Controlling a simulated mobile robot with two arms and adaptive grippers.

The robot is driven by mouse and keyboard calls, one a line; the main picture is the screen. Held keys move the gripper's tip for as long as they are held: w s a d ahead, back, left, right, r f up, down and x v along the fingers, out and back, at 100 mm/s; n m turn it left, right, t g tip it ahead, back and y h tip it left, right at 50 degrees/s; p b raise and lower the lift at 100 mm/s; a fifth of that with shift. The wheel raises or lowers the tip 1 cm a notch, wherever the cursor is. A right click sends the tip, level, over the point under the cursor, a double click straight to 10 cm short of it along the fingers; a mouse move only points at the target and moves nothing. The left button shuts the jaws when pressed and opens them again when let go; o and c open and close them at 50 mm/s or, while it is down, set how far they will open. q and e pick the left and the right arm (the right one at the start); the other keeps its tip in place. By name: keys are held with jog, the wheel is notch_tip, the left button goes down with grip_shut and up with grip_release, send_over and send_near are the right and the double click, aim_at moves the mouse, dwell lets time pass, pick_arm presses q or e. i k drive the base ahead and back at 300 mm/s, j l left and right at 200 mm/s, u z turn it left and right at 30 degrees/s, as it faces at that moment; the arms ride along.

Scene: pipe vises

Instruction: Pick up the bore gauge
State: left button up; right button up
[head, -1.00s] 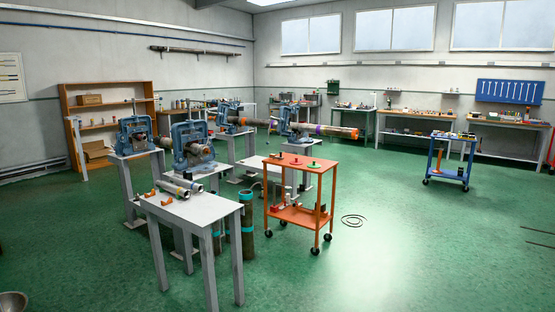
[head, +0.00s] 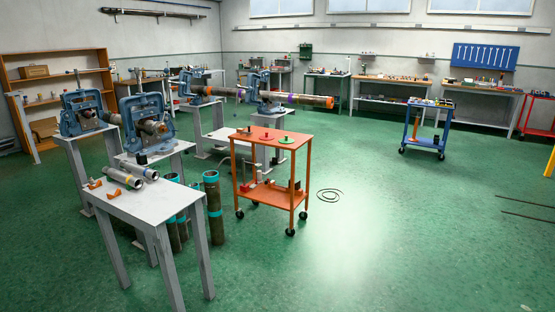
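I cannot pick out the bore gauge for certain at this distance. Two grey metal cylinders (head: 122,177) lie side by side on a light grey table (head: 160,205) at the front left, next to small orange pieces (head: 114,190). An orange cart (head: 268,143) in the middle carries small red and green round items on top. Its lower shelf holds several small items too small to name. Neither of my grippers is in view.
Blue pipe vises (head: 147,122) stand on grey stands behind the table, some holding a long pipe. Teal-banded tubes (head: 213,207) stand beside the table. A blue cart (head: 424,130) is further back. A cable coil (head: 330,195) lies on the floor. The right foreground is open.

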aim_at(241, 131)
jog(key=i, duration=3)
